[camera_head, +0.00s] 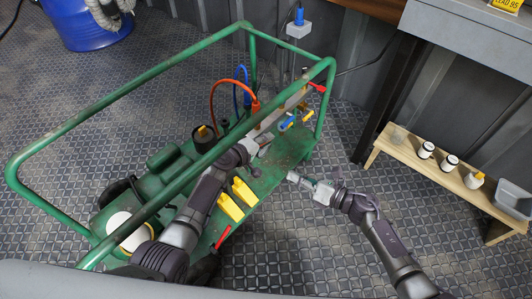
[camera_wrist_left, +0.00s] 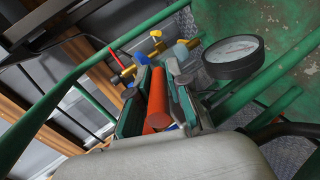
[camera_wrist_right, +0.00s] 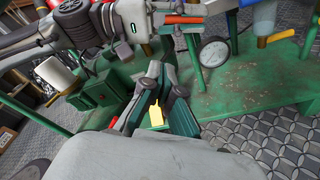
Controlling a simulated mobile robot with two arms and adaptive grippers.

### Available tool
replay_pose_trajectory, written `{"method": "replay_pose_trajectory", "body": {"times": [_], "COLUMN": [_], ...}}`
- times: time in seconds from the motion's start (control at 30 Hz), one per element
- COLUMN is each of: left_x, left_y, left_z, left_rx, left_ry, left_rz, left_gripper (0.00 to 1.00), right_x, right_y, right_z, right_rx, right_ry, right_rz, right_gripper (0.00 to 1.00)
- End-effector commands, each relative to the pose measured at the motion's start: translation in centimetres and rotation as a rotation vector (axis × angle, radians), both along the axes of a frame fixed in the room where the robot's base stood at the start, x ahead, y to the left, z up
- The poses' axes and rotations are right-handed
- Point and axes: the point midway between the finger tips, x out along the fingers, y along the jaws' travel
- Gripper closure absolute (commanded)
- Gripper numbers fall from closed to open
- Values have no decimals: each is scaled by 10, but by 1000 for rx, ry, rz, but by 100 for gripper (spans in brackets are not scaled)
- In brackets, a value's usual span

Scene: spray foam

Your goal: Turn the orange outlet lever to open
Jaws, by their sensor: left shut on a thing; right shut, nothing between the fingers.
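The orange outlet lever (camera_wrist_left: 157,100) shows as an orange bar between the fingers of my left gripper (camera_wrist_left: 158,72) in the left wrist view. It also shows as an orange strip (camera_wrist_right: 184,19) at the left gripper's fingers in the right wrist view. In the head view my left gripper (camera_head: 262,141) is over the green cart's far end, beside the valves, and hides most of the lever. My right gripper (camera_head: 293,178) is shut and empty just right of the cart; its fingers meet in the right wrist view (camera_wrist_right: 154,78).
The green cart (camera_head: 145,212) has a tubular frame around it. A round gauge (camera_wrist_left: 233,57), blue-handled valves (camera_head: 286,123) and a red lever (camera_head: 317,87) are near my left gripper. Yellow pieces (camera_head: 230,207) lie on the cart. A wooden bench (camera_head: 430,170) with bottles stands right.

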Motion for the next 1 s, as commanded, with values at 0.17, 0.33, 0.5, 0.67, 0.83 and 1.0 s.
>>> {"method": "replay_pose_trajectory", "body": {"times": [0.17,0.33,0.5,0.67,0.83,1.0], "left_x": [2,2,2,2,2,2], "left_y": [-1,-1,-1,-1,-1,-1], "left_z": [3,3,3,3,3,3], "left_rx": [1,1,1,1,1,1], "left_ry": [-7,-7,-7,-7,-7,-7], "left_rz": [-1,-1,-1,-1,-1,-1], "left_gripper": [100,100,100,100,100,100], "right_x": [17,36,55,68,73,73], "right_y": [33,65,83,90,93,93], "right_z": [-2,-7,-2,5,8,8], "right_rx": [6,8,6,5,5,5], "right_ry": [0,2,-1,2,3,3], "right_rz": [1,0,0,0,0,0], "right_gripper": [100,100,100,100,100,100]}}
